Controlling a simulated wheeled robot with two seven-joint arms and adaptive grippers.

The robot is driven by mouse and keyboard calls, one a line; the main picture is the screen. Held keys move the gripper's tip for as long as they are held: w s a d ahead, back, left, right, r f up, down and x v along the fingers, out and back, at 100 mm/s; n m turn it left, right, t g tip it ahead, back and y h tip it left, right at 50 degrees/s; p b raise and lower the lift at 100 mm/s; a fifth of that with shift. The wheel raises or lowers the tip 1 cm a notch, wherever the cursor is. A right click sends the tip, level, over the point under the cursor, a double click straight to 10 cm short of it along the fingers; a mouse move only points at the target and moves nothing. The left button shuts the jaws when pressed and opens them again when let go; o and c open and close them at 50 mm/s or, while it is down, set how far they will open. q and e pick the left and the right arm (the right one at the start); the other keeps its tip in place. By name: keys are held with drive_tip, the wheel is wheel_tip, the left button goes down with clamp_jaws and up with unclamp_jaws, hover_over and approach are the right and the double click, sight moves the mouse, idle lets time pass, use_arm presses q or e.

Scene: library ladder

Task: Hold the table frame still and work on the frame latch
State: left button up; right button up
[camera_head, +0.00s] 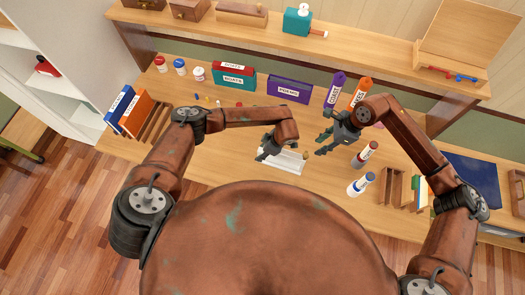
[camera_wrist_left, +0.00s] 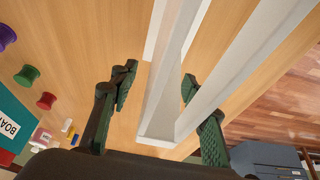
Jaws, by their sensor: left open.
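A white frame-like piece (camera_head: 290,161) lies on the wooden desk, partly hidden under my left gripper (camera_head: 268,152). In the left wrist view its pale rails (camera_wrist_left: 163,100) run between and beside the fingers of my left gripper (camera_wrist_left: 160,76). That gripper is open, with one finger on each side of a rail; whether they touch it I cannot tell. My right gripper (camera_head: 322,133) is open and empty above the desk, to the right of the white piece. I cannot make out a latch on the piece.
Boxes marked Boats (camera_head: 234,76), a purple box (camera_head: 289,89) and purple (camera_head: 336,90) and orange (camera_head: 360,92) bottles stand along the back. Small spools (camera_wrist_left: 27,76) lie left. A raised shelf (camera_head: 230,32) runs behind.

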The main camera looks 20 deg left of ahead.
use_arm(q)
clamp_jaws()
idle(0.3)
use_arm(e)
drive_tip(key=shift+o, duration=0.6)
